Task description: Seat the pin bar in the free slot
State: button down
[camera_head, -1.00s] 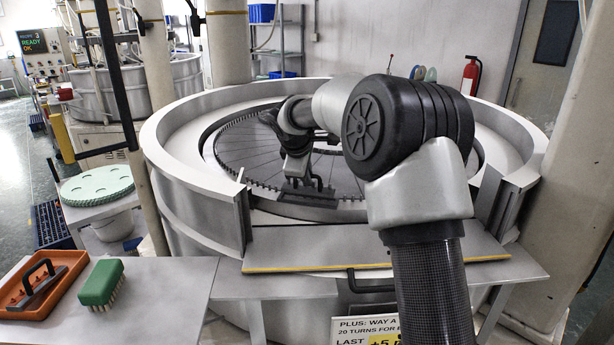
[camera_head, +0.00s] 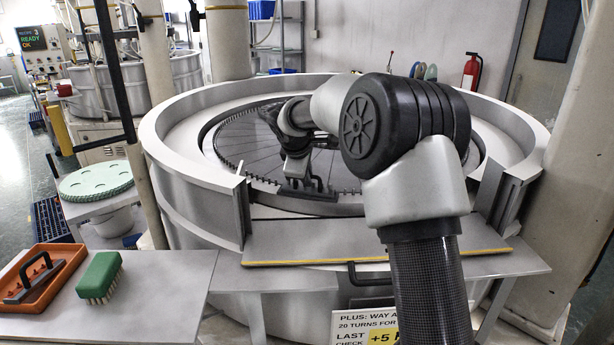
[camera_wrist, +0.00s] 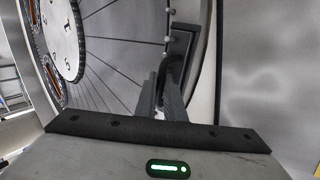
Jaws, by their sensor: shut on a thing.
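The pin bar (camera_head: 318,194) is a dark bar with a handle, at the near edge of the round machine's toothed ring (camera_head: 243,179). My gripper (camera_head: 297,178) points down over it and is shut on its handle. In the wrist view my gripper's fingers (camera_wrist: 165,98) close on the dark handle, with part of the dark pin bar (camera_wrist: 181,46) beyond them. The slot under the bar is hidden. I cannot tell whether the bar is in it or just above it.
An orange tray (camera_head: 70,251) holding another handled bar (camera_head: 34,283) and a green brush (camera_head: 99,276) are on the left bench. A grey shelf with a yellow edge (camera_head: 375,260) fronts the machine. The raised rim (camera_head: 165,150) surrounds the plate.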

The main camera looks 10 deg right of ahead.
jog(key=shift+f, duration=0.3)
jog(key=c, duration=1.8)
grip_release()
jog(key=shift+o, duration=0.2)
jog(key=shift+f, duration=0.1)
jog(key=shift+s, duration=0.1)
jog(key=v, duration=1.7)
jog(key=shift+r, duration=0.3)
